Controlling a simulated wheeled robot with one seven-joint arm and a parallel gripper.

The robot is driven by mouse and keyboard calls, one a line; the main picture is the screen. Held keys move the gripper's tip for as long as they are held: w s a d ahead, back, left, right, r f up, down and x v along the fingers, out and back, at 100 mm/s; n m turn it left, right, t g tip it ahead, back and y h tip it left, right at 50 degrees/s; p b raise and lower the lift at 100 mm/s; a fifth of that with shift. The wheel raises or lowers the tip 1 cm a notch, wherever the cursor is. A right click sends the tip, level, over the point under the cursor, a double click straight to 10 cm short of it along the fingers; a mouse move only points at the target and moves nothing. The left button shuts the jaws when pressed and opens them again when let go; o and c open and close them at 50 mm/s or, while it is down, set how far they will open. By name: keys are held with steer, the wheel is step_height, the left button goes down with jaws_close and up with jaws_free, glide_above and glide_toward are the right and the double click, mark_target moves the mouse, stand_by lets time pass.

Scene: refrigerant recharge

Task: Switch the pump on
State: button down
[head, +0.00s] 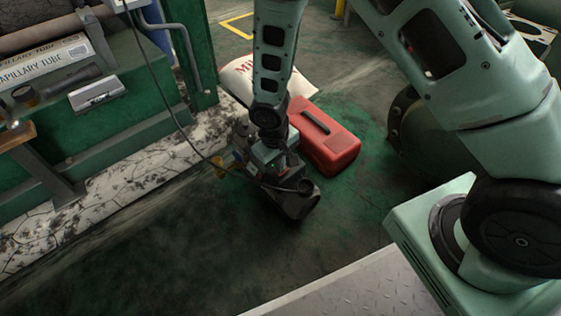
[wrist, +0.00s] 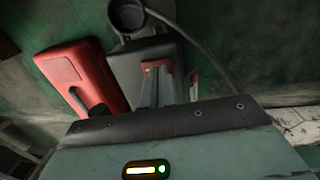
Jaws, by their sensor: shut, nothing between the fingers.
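The pump (wrist: 185,58) is a dark grey body on the floor with a hose running from its top, seen at the upper middle of the wrist view. In the head view the dark pump (head: 297,205) is partly hidden by my wrist. A small red part with an orange glow (wrist: 152,66) shows on the pump, and I take it for its switch. My gripper (wrist: 156,82) is shut and empty, its fingers pointing at the pump close to this red part. I cannot tell whether they touch.
A red toolbox (head: 335,145) stands just beside the pump, also at the left of the wrist view (wrist: 85,78). A white sack (head: 305,80) lies behind it. A green workbench (head: 130,95) stands at left. A thin hose hangs from above. Floor in front is clear.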

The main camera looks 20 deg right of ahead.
steer(key=shift+r, duration=0.15)
step_height(320, 180, up, 14)
steer(key=d+p, duration=0.2)
steer(key=p, duration=0.8)
steer(key=shift+w+f, duration=0.2)
steer(key=shift+w, duration=0.1)
steer(key=s+a+r+n+y+p, duration=0.1)
steer(key=s+a+r, duration=0.25)
steer(key=r, duration=0.45)
steer(key=s+a+r+n+p, duration=0.1)
steer(key=s+a+r, duration=0.2)
steer(key=s+r, duration=0.35)
steer(key=s+r+n+p, duration=0.2)
steer(key=s+r+p, duration=0.2)
steer(key=s+r, duration=0.95)
step_height(320, 180, up, 36)
steer(key=p, duration=3.6)
steer(key=shift+w+a+r+y+p, duration=0.2)
steer(key=shift+w+y+p, duration=0.1)
steer(key=shift+y, duration=0.1)
